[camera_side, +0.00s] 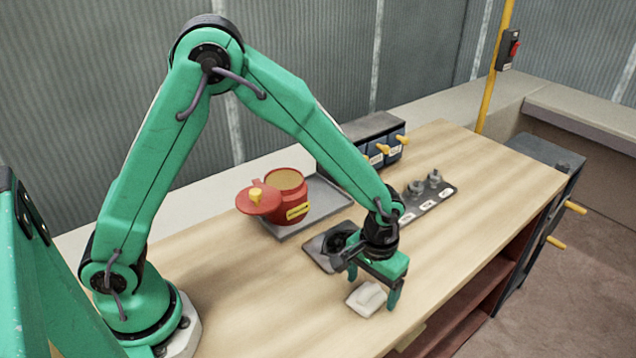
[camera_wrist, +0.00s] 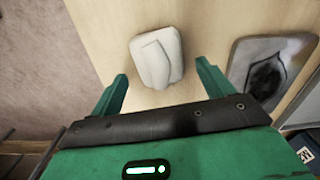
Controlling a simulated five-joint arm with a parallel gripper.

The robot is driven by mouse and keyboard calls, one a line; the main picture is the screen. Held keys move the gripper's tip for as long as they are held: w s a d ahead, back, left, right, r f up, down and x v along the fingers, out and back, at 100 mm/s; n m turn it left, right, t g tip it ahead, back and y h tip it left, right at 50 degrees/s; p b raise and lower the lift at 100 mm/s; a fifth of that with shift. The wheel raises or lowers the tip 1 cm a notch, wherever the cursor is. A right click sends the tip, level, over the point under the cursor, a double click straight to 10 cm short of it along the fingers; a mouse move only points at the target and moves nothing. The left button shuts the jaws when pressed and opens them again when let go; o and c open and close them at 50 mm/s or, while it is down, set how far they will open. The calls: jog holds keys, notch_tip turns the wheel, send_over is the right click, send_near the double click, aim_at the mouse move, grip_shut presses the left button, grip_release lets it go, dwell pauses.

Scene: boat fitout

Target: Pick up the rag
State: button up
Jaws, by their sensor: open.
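The rag (camera_side: 366,298) is a folded off-white cloth lying flat on the wooden workbench near its front edge. In the wrist view the rag (camera_wrist: 156,58) lies just beyond the fingertips, roughly centred between them. My gripper (camera_side: 372,287) is above the rag and points down; its green fingers are spread. The wrist view also shows my gripper (camera_wrist: 162,72) open, with nothing between the fingers. Part of the rag may be hidden behind a finger in the side view.
A dark plate (camera_side: 318,253) lies beside the rag, partly hidden by my gripper. A red pot (camera_side: 292,205) with its lid tilted open stands on a grey tray (camera_side: 335,200). A labelled strip (camera_side: 425,203) with metal knobs lies further right. The bench (camera_side: 470,165) is otherwise largely bare.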

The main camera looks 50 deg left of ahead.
aim_at(372, 289)
jog(key=shift+f, duration=0.7)
jog(key=c, duration=1.1)
jog(key=shift+o, duration=0.2)
jog(key=shift+r, duration=0.15)
jog(key=shift+r, duration=0.9)
notch_tip(372, 289, up, 2)
jog(key=shift+s+d+r, duration=0.1)
jog(key=shift+r, duration=0.1)
jog(key=s+d+r, duration=0.6)
jog(key=s, duration=0.3)
jog(key=shift+s+d+r, duration=0.2)
jog(key=shift+s+r, duration=0.05)
jog(key=shift+r, duration=0.05)
